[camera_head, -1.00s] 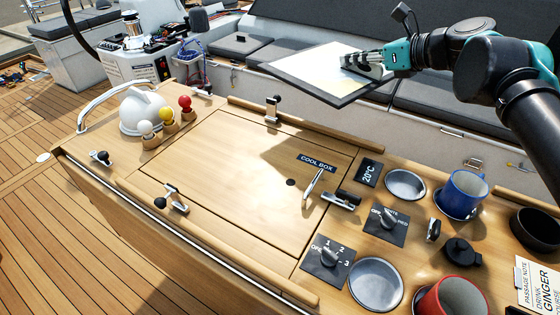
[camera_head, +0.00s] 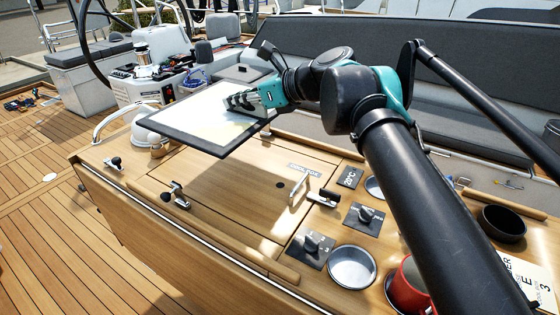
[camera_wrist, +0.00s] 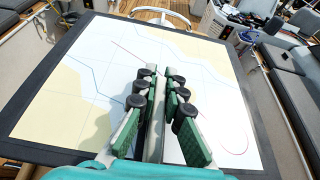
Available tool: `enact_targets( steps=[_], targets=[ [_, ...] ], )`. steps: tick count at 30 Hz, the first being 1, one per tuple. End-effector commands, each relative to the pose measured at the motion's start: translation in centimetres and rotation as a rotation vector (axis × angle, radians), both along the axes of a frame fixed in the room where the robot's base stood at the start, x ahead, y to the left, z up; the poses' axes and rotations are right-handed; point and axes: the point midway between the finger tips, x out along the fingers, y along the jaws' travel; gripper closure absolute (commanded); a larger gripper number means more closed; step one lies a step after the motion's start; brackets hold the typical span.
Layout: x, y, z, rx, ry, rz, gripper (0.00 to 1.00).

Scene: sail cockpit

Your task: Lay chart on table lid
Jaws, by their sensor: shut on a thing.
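The chart (camera_head: 205,112) is a flat, dark-bordered board with a pale map on it. It is in the air above the far left part of the wooden table lid (camera_head: 215,182), and its shadow falls on the wood. My gripper (camera_head: 243,99) is shut on the chart near its right side. In the wrist view the chart (camera_wrist: 85,85) fills most of the picture and my gripper (camera_wrist: 157,90) lies over its middle.
Latches (camera_head: 174,194) and a metal handle (camera_head: 299,188) stand up at the lid's edges. A white dome (camera_head: 142,134) stands at the left. A dial panel (camera_head: 309,246), a metal bowl (camera_head: 352,267) and a red mug (camera_head: 408,287) are at the right. A bench lies behind.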

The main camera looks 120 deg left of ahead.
Motion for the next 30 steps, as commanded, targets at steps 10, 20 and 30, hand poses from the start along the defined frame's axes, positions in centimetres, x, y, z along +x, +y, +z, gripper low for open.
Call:
enact_targets(
  steps=[10, 20, 30],
  targets=[
    [0.1, 0.0, -8.6, -0.001, 0.0, -0.001, 1.0],
    [0.0, 0.1, -12.9, -0.001, 0.001, -0.001, 1.0],
    [0.1, 0.1, -16.5, -0.001, 0.001, -0.001, 1.0]
  ],
)
